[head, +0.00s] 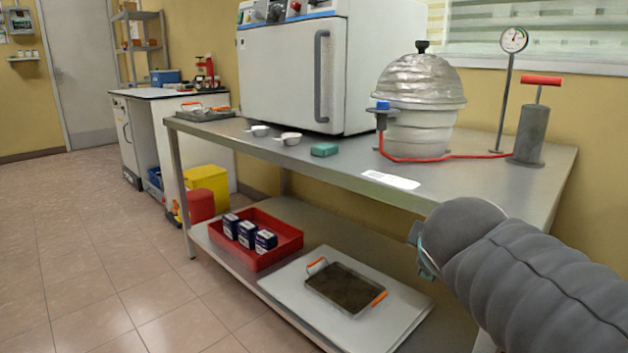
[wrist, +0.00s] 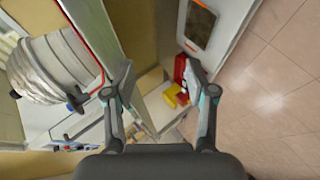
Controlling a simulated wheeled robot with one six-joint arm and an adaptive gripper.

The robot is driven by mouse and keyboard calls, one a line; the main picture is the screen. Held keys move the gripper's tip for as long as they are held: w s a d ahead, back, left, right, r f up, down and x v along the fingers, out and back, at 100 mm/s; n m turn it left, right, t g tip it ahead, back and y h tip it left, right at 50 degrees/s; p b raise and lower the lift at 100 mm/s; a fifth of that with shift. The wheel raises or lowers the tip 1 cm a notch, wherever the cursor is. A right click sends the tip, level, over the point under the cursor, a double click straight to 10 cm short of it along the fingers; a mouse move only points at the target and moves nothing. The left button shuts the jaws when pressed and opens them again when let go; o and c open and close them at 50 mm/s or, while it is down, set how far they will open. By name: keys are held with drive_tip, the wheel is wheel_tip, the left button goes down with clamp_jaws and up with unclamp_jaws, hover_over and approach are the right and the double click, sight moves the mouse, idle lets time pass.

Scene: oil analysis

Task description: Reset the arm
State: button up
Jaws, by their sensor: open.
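My grey arm reaches in from the lower right of the head view, beside the front edge of the steel table (head: 460,190). My gripper shows only in part there, mostly hidden behind my own arm. In the wrist view my gripper (wrist: 162,85) is open, with its two fingers wide apart and nothing between them. Beyond the fingers are the table's side, the lower shelf and the floor, seen turned.
A white oven (head: 285,75), a silver domed vessel (head: 415,95) and a hand pump (head: 530,130) stand on the table. A red tray (head: 285,255) with small boxes and an orange-handled tray (head: 345,290) lie below. The floor (head: 90,240) at left is clear.

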drive_tip(key=s+a+f+m+g+y+p, duration=0.3)
drive_tip(key=s+f+m, duration=0.7)
drive_tip(key=s, duration=0.4)
drive_tip(key=shift+f+m+g+p, duration=0.3)
drive_tip(key=shift+m+g+p, duration=0.35)
drive_tip(key=shift+g, duration=0.45)
drive_tip(key=shift+a, duration=0.1)
